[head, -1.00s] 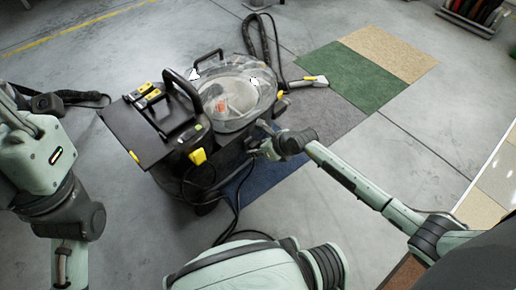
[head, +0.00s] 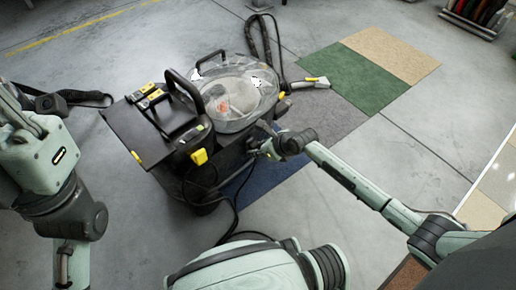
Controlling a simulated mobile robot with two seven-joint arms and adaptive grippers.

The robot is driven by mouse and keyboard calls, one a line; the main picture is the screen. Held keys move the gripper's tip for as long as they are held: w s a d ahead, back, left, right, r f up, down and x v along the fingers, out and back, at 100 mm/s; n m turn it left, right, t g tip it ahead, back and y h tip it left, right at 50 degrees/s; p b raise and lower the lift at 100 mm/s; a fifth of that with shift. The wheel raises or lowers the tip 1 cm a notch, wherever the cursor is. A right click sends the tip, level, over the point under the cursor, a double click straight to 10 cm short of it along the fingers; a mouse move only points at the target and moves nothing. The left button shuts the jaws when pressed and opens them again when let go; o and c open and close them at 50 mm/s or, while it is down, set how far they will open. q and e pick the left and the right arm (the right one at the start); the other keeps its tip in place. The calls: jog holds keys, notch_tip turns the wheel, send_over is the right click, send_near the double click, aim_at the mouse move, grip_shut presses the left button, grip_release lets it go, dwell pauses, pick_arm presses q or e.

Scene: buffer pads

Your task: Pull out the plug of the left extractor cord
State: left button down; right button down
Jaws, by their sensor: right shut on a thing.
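The extractor (head: 157,165) is a black machine with a clear round tank (head: 238,95), a black handle and yellow parts, standing on the floor left of centre. A black cord (head: 232,216) hangs from its near side and loops down to the floor. My right gripper (head: 258,148) reaches in from the right, low at the extractor's right side below the tank. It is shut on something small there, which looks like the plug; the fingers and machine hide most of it.
Tan (head: 392,50), green (head: 362,80), grey and blue carpet pieces lie right of and beneath the extractor. A hose with a floor nozzle (head: 312,83) rests behind it. A rack (head: 474,18) stands at the top right.

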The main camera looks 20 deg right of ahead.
jog(key=shift+w+r, duration=0.1)
jog(key=shift+w+a, duration=0.15)
jog(key=shift+w, duration=0.05)
dwell(0.5)
jog(key=c, duration=1.1)
grip_release()
jog(key=shift+o, duration=0.2)
